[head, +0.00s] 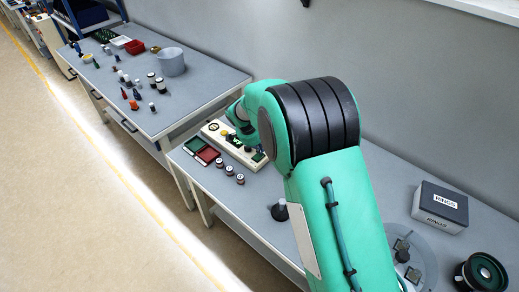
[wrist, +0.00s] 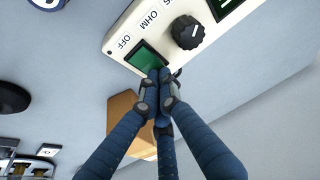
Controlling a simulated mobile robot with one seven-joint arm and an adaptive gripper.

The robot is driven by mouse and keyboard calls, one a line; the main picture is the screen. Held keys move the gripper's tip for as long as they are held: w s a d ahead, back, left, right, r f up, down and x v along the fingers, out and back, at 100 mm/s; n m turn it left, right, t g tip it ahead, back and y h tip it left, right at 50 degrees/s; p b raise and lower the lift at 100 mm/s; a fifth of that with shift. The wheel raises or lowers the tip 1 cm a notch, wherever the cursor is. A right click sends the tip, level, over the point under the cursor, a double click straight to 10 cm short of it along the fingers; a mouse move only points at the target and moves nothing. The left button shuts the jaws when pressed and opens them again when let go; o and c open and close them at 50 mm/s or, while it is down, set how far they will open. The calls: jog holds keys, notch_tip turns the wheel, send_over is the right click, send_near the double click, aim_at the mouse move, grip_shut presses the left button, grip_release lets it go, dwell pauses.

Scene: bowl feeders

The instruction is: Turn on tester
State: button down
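The tester is a long cream panel (head: 212,133) on the grey bench in the head view, partly hidden by my arm. In the wrist view its cream face (wrist: 165,44) shows at the top, with OFF and OHM labels, a black knob (wrist: 184,32) and a green rectangle (wrist: 147,56). My gripper (wrist: 160,74) has its fingertips together, with nothing visible between them. The tips overlap the lower corner of the green rectangle; I cannot tell whether they touch it. In the head view the fingers are mostly hidden behind my arm.
A green and a red tray (head: 208,155) and several small spools (head: 229,170) lie in front of the tester. An orange-brown block (wrist: 121,112) shows behind my fingers. Another table (head: 205,84) holds small parts.

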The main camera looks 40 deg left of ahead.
aim_at(255, 158)
jog(key=shift+w, duration=0.1)
jog(key=shift+w+f+g+p, duration=0.1)
jog(key=shift+w+g+p, duration=0.15)
jog(key=shift+g+p, duration=0.5)
jog(key=shift+f, duration=0.3)
jog(key=shift+s, duration=0.1)
jog(key=shift+s+r, duration=0.15)
jog(key=shift+s, duration=0.55)
jog(key=shift+r, duration=0.1)
jog(key=w+p+v, duration=0.1)
jog(key=p+v, duration=0.1)
jog(key=v, duration=1.1)
jog(key=shift+r, duration=0.55)
